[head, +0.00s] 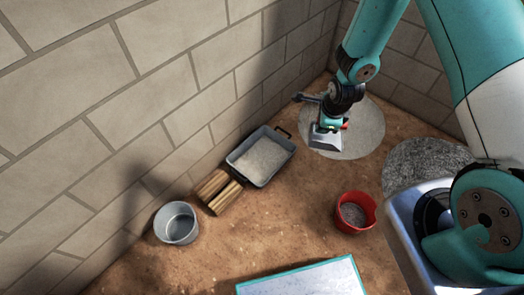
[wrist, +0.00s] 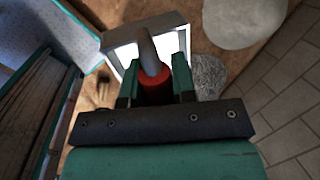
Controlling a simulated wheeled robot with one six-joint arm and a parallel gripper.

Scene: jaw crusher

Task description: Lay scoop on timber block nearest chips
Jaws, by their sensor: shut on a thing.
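My gripper (head: 329,122) is shut on the scoop (head: 325,140) and holds it in front of the pale grey heap in the head view. The scoop has a metal pan and a red handle. In the wrist view my gripper (wrist: 155,82) has the red handle between its fingers, with the scoop's pale pan (wrist: 122,50) beyond. Two timber blocks lie side by side by the wall, one behind (head: 211,184) and one in front (head: 227,197). They are to the left of and below my gripper in the head view, clear of it. I cannot tell which material is the chips.
A grey tray (head: 273,180) of pale material lies between the blocks and my gripper. A metal bucket (head: 176,225) stands left of the blocks. A red bucket (head: 355,212) holds grey bits. A dark heap (head: 425,165) lies right. A block wall runs behind; the middle floor is clear.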

